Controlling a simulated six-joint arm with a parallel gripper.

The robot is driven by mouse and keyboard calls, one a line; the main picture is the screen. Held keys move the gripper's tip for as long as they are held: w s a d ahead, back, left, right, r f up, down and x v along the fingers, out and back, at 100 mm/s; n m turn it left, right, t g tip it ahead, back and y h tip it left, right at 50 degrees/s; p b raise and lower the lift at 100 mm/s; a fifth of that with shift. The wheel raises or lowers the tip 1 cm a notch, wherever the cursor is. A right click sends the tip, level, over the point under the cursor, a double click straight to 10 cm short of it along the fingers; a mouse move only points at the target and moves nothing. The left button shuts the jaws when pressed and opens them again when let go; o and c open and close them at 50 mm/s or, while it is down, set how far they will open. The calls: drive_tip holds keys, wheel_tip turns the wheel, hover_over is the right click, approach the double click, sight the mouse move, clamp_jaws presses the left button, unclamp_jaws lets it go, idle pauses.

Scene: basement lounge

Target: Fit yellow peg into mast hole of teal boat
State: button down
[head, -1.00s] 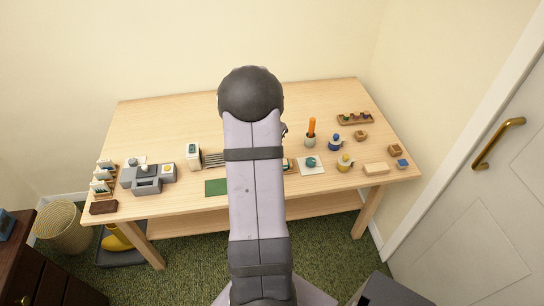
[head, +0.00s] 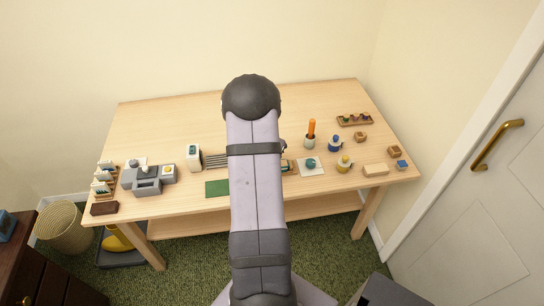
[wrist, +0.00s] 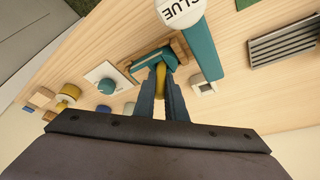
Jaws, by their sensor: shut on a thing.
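In the wrist view my gripper (wrist: 161,84) is shut on the yellow peg (wrist: 161,78), which stands between its two blue fingers. The teal boat (wrist: 148,60) lies just beyond the fingertips, close to the peg's far end. A wooden piece (wrist: 181,50) shows along the boat's side. The mast hole is hidden, and I cannot tell whether the peg is in it or only over it. In the head view my arm covers the gripper and peg; a small teal and wooden part, probably the boat (head: 287,166), shows at the arm's right edge.
A teal glue bottle (wrist: 205,45) stands close beside the boat. A small pale block with a square hole (wrist: 203,88) is near the fingers. A white card with a teal item (head: 311,165) lies right of the boat.

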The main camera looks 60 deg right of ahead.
drive_tip(key=shift+f, duration=0.2)
drive_tip(key=c, duration=1.8)
unclamp_jaws()
drive_tip(key=shift+r, duration=0.1)
drive_tip(key=shift+r, duration=0.2)
drive_tip(key=b+v, duration=0.2)
drive_tip(key=v, duration=0.9)
drive_tip(key=shift+a+r, duration=0.15)
drive_tip(key=shift+r, duration=0.25)
